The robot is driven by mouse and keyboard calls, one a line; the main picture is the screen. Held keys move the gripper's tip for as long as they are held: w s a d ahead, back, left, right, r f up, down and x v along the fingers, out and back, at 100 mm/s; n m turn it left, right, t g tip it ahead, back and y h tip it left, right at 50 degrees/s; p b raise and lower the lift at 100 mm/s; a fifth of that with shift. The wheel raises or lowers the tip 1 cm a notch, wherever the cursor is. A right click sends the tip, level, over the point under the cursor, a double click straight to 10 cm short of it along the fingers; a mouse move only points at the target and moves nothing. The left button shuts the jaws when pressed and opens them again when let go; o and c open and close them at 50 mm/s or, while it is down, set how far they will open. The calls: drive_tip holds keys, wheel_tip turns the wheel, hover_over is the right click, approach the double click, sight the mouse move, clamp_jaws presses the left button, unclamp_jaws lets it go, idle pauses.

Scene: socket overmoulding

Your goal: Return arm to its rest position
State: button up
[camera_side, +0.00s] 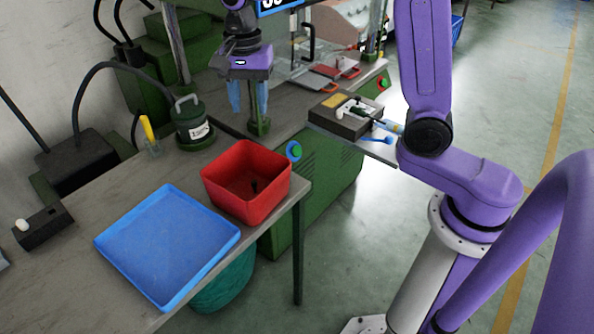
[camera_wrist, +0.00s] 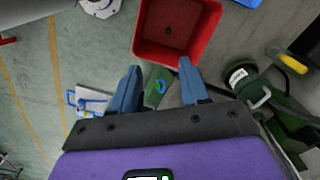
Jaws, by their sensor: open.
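My gripper (camera_side: 247,110) hangs in the air over the bench, pointing down, with its two blue fingers apart and nothing between them. In the wrist view my gripper (camera_wrist: 158,82) also shows open and empty. A red bin (camera_side: 226,203) stands on the bench, in front of and below the gripper in the side view. A small dark part (camera_side: 254,186) lies inside the bin. The wrist view shows the red bin (camera_wrist: 204,40) beyond the fingertips, with the dark part (camera_wrist: 169,31) in it.
An empty blue tray (camera_side: 168,245) lies on the bench beside the red bin. A green canister (camera_side: 192,125) and a yellow-handled tool (camera_side: 149,131) stand behind. A green machine with red pads (camera_side: 329,71) and a small fixture block (camera_side: 346,116) is to the right.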

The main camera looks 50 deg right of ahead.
drive_tip(key=s+d+f+n, duration=0.1)
drive_tip(key=s+d+n, duration=0.2)
drive_tip(key=s+n, duration=0.9)
drive_tip(key=s+d+f+n, duration=0.2)
drive_tip(key=s+d+n, duration=0.1)
drive_tip(key=s+n, duration=0.9)
drive_tip(key=s, duration=0.4)
drive_tip(key=shift+s+d+f, duration=0.25)
drive_tip(key=shift+d+f, duration=0.05)
drive_tip(key=shift+d, duration=0.1)
